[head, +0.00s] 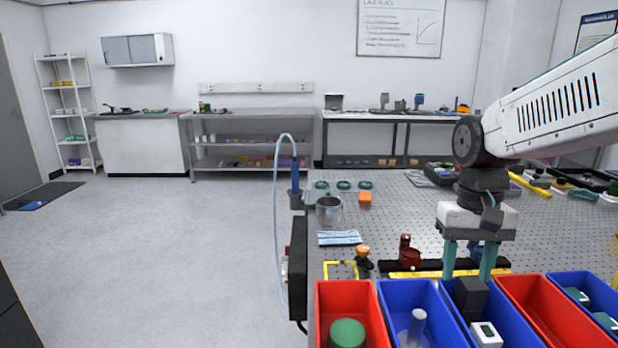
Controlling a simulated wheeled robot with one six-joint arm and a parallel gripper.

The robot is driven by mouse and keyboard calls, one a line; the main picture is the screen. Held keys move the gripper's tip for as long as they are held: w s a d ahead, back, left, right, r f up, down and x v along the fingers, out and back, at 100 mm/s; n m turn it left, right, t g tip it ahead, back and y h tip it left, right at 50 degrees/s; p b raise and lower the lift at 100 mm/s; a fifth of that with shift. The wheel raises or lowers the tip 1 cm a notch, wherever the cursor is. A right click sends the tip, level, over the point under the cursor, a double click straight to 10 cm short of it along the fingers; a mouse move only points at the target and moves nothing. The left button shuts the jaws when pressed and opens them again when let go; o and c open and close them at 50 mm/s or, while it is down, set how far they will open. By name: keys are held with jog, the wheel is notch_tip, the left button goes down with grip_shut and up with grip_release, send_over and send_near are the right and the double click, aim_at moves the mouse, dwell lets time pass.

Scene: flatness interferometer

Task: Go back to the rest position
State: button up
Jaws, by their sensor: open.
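My gripper (469,262) hangs from my arm at the right of the head view, pointing down. Its two teal fingers are apart, above the back part of a blue bin (452,318). A black block (471,297) stands in that bin, just below the fingertips, and a small white device with a display (486,334) lies in front of it. I see nothing held between the fingers. The fingertips' exact height over the black block is hard to tell.
A row of red (322,300) and blue bins lines the front of the perforated table (400,215). Behind the gripper lie a black and yellow rail (420,274) and a red mount (410,254). A metal cup (328,210) stands further left.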

jog(key=shift+n+t, duration=0.7)
jog(key=shift+t, duration=0.2)
jog(key=s, duration=1.7)
jog(key=shift+d+f, duration=0.1)
jog(key=shift+f, duration=0.25)
jog(key=shift+s+r, duration=0.15)
jog(key=shift+s, duration=0.1)
jog(key=shift+r+t, duration=0.35)
jog(key=shift+t, duration=0.05)
